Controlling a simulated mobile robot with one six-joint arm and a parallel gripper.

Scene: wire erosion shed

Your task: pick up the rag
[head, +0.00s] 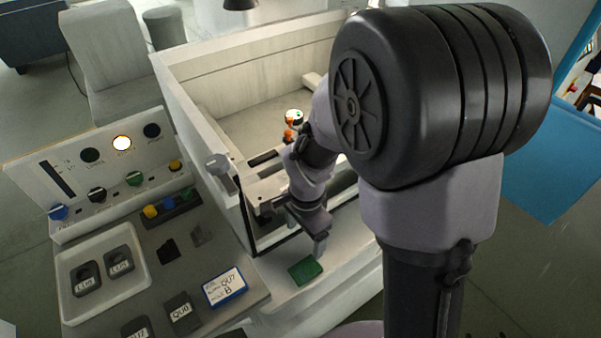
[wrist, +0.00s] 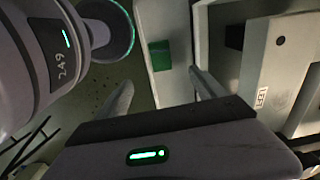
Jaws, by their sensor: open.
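The rag is a small green folded square (head: 305,270) lying flat on the pale ledge at the front of the machine tank. It also shows in the wrist view (wrist: 159,55), just beyond and between the fingertips. My gripper (head: 319,246) is above and slightly right of the rag in the head view. In the wrist view my gripper (wrist: 160,80) is open, with one finger on each side and nothing between them. The rag looks apart from both fingers.
A control panel (head: 100,158) with knobs and a desk (head: 222,262) with labelled blocks stand left of the ledge. The tank's pale wall (head: 192,125) rises behind, with fixtures inside. A blue panel (head: 545,180) is at the right.

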